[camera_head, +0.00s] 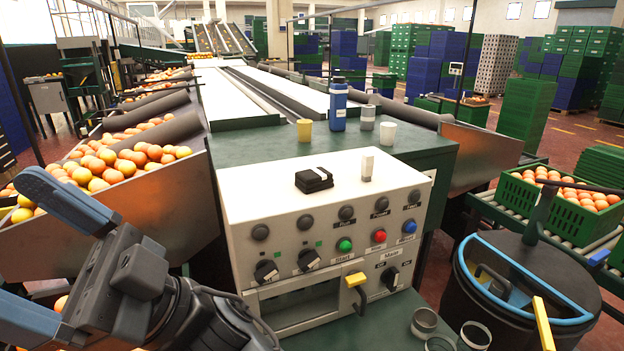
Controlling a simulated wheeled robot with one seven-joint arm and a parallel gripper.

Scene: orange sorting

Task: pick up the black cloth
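The black cloth (314,180) lies as a small folded stack with a pale patch on top. It rests on the white top of the control box, near the middle of the view. My gripper (20,248) is at the lower left, well left of the cloth and apart from it. Its two blue-grey fingers are spread wide and point left, with nothing seen between them. The lower finger is partly cut off by the picture edge.
The control box (330,215) carries knobs, buttons and a small whitish block (367,165) beside the cloth. Behind stand a yellow cup (304,131), a blue bottle (338,107), and grey and white cups. Oranges (120,165) fill a chute left; a black bin (525,285) stands right.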

